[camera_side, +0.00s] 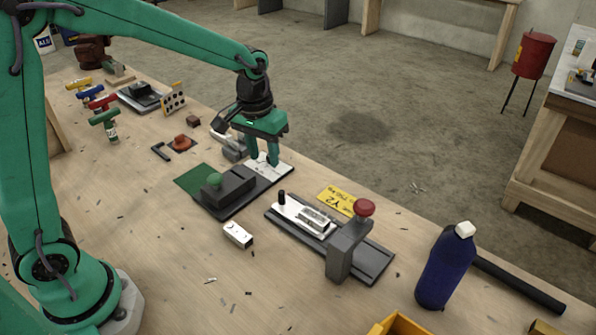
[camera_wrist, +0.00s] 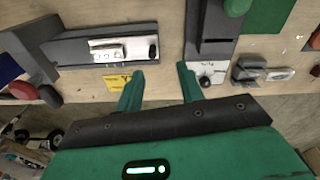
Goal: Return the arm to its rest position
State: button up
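My gripper (camera_side: 262,160) hangs over the far end of a dark fixture (camera_side: 226,203) with a green knob, above its white plate (camera_side: 281,168). In the wrist view my gripper (camera_wrist: 156,78) has its two green fingers apart, with nothing between them. Whether the fingertips touch the plate cannot be told. The arm is stretched out from its base at the left over the bench.
A red-knobbed fixture (camera_side: 374,262) with a silver part stands to the right, beside a yellow label (camera_side: 341,202). A white block (camera_side: 238,235) lies in front. A blue bottle (camera_side: 446,268) and black tube (camera_side: 519,283) are at the right. Coloured-handled tools (camera_side: 104,118) stand left.

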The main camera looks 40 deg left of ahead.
jog(key=s+a+r+t, duration=0.1)
jog(key=s+r, duration=0.2)
jog(key=s, duration=0.3)
jog(key=s+a+r+m+t, duration=0.1)
jog(key=s+a+r+t, duration=0.1)
jog(key=s, duration=0.5)
jog(key=s+a+r+m+t, duration=0.1)
jog(key=s+r, duration=0.3)
jog(key=s, duration=0.2)
jog(key=shift+s+a+r+t, duration=0.25)
jog(key=shift+s+a+t, duration=0.05)
